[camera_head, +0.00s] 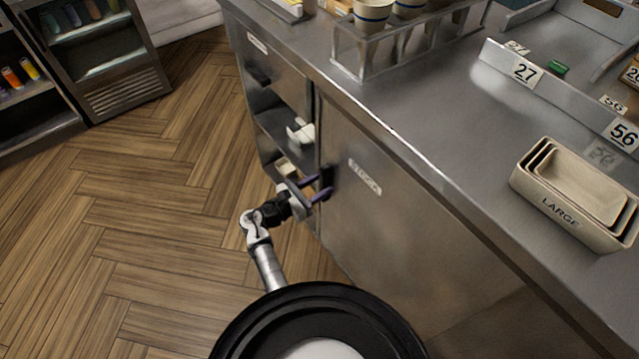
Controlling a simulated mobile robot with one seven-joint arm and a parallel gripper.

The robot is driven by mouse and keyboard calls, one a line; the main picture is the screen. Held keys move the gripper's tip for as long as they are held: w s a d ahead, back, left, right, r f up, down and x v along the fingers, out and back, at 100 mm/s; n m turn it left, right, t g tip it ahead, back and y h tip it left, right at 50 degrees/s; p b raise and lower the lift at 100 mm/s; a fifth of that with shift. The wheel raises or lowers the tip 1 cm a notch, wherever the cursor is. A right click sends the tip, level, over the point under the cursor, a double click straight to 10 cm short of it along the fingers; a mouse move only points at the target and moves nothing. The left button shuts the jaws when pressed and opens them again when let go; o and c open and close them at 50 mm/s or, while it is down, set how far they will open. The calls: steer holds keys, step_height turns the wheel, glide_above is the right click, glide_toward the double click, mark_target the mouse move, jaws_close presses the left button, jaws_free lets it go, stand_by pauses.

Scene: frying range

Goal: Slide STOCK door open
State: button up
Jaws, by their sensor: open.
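The STOCK door (385,225) is a flat metal panel on the front of the steel counter, with a STOCK label (365,177) near its top. A dark handle (327,183) sits near its left edge. The door's left edge stands beside open shelves, and it covers the compartment behind it. My gripper (322,187) is at the handle, with its two purple fingers apart and pointing at it. One finger shows above the other, near the handle. I cannot tell whether the fingers touch the handle.
Open shelves (283,125) with a pale item (300,131) lie left of the door. The counter top holds a LARGE container stack (565,215) and a clear rack (385,55) with cups. Wooden floor (130,230) is clear at left. A fridge (115,60) stands at the back left.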

steer(key=shift+w+d, duration=0.15)
steer(key=shift+d, duration=0.1)
jaws_close()
stand_by(0.4)
